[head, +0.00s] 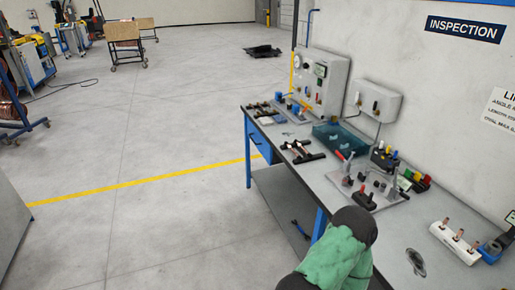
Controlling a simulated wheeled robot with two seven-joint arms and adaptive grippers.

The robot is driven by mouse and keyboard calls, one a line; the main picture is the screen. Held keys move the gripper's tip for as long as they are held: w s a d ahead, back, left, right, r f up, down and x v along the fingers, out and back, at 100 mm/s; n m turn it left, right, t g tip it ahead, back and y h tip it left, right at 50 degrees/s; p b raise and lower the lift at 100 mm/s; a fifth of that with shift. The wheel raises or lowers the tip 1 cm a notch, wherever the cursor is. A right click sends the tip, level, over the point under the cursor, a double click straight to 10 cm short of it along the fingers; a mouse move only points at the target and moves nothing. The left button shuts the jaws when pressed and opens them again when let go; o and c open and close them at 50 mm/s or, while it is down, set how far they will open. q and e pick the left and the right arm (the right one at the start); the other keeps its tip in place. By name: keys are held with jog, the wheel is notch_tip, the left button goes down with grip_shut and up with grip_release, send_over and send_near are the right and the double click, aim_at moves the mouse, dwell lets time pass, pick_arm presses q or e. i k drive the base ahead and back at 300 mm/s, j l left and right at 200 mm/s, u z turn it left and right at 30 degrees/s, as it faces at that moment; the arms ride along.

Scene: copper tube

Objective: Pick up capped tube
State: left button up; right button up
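Several short copper-coloured tubes stand upright in a white block (455,242) at the right of the workbench. Longer thin pieces, possibly tubes, lie across a black rack (302,151) near the bench's left edge. At this size I cannot tell which tube has caps. A grey fixture plate (335,184) with black clamps and red handles stands between the rack and the white block. A green and black part of my own arm rises at the bottom centre and covers part of the bench's front edge. Neither gripper can be made out.
The workbench (400,225) has a blue frame and a lower shelf. A translucent teal bin (337,138) and grey boxes (320,82) stand at its back. Coloured pieces (415,180) sit right of the fixture. A dark oval item (416,262) lies in front.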

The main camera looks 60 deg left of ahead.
aim_at(308, 153)
jog(key=i+j+u, duration=0.1)
jog(key=u, duration=0.35)
jog(key=i+j+u, duration=0.15)
jog(key=u, duration=0.3)
jog(key=i+j+u, duration=0.1)
jog(key=u, duration=0.35)
jog(key=i+u, duration=0.2)
jog(key=u, duration=0.25)
jog(key=i, duration=0.35)
jog(key=i+j+z, duration=0.15)
jog(key=z, duration=1.35)
jog(key=j+z, duration=0.25)
jog(key=j, duration=0.2)
jog(key=j+z, duration=0.25)
jog(key=j, duration=0.2)
jog(key=k+j+z, duration=0.1)
jog(key=j+z, duration=0.15)
jog(key=j, duration=0.2)
jog(key=k+j+z, duration=0.1)
jog(key=j+z, duration=0.15)
jog(key=j, duration=0.2)
jog(key=k+j+z, duration=0.25)
jog(key=j, duration=0.15)
jog(key=j+z, duration=0.25)
jog(key=j, duration=0.15)
jog(key=k, duration=0.05)
